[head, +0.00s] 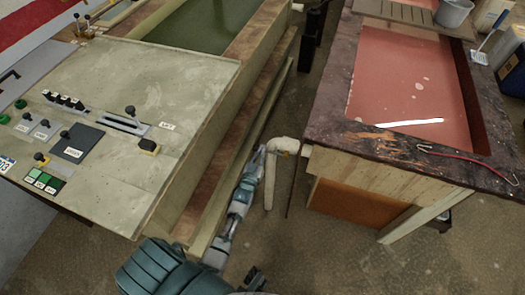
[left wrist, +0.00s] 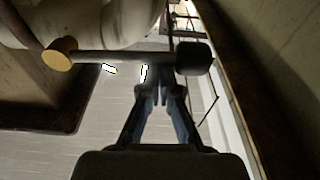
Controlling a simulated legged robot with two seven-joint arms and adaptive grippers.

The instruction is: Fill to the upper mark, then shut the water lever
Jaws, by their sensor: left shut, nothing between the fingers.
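My left gripper (head: 262,152) is in the gap between the two benches, beside a white pipe (head: 270,192) with an elbow at its top. In the left wrist view the gripper (left wrist: 162,88) is shut and empty. Its fingertips are close to a grey bar (left wrist: 120,58) with a yellowish end and a dark knob (left wrist: 193,58), which looks like the water lever. I cannot tell whether they touch. The pale pipe (left wrist: 110,22) lies behind the bar. Green water (head: 203,24) stands in the left tank. I cannot make out an upper mark.
A control panel (head: 115,185) with knobs, a slider and green buttons is at left. At right a dark bench has a red basin (head: 405,75) and a red cord (head: 465,167). A grey bucket (head: 454,14) is at the back. Narrow floor lies between the benches.

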